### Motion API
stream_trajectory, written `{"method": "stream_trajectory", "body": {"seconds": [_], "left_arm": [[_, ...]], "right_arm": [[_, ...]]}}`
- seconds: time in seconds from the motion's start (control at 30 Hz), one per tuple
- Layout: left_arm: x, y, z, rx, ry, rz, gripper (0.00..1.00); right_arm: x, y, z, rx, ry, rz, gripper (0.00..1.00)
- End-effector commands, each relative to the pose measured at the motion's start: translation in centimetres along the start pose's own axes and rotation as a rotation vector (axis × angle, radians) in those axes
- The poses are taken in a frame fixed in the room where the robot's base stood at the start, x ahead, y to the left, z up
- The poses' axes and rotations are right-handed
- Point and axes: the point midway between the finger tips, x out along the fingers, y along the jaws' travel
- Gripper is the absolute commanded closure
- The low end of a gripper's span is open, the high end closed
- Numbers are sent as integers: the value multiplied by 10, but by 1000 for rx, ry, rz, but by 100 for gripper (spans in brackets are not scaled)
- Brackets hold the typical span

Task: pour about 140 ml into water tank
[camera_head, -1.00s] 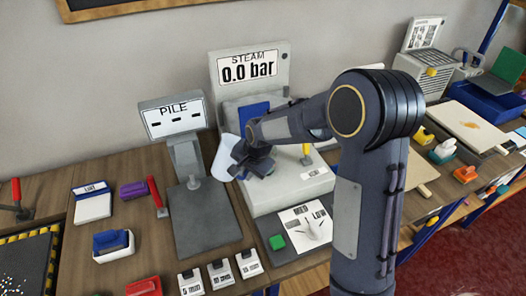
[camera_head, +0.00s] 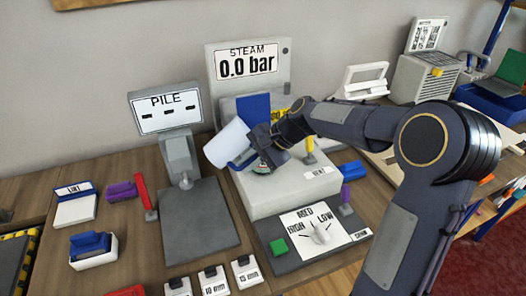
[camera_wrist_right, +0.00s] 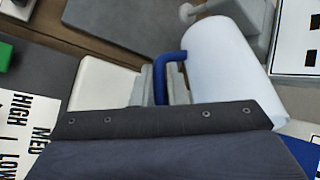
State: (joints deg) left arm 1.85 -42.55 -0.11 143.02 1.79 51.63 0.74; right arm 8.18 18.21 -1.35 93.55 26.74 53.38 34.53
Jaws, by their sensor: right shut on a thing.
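A white jug (camera_head: 226,146) with a blue handle (camera_wrist_right: 161,68) is held by my right gripper (camera_head: 262,150). In the right wrist view the gripper's fingers (camera_wrist_right: 163,86) are shut on the handle, beside the white jug body (camera_wrist_right: 226,62). The jug is tilted in the head view, above the left side of the steam unit (camera_head: 285,195). A blue panel or tank part (camera_head: 252,106) stands behind the gripper, partly hidden; I cannot tell whether it is the water tank's opening. No water stream is visible. My left gripper is not in view.
The STEAM display (camera_head: 247,65) reads 0.0 bar. The PILE stand (camera_head: 180,150) is just left of the jug. A dial panel (camera_head: 315,232) with a green button lies in front. Right of the unit are a blue block (camera_head: 352,169) and a purple item (camera_head: 346,196).

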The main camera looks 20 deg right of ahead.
Motion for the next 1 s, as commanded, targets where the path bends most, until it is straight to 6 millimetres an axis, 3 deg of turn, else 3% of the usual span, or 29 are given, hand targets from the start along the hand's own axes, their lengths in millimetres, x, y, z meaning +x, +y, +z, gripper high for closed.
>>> {"method": "stream_trajectory", "body": {"seconds": [1.0], "left_arm": [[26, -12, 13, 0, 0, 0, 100]], "right_arm": [[-3, -4, 4, 43, -124, -104, 100]]}}
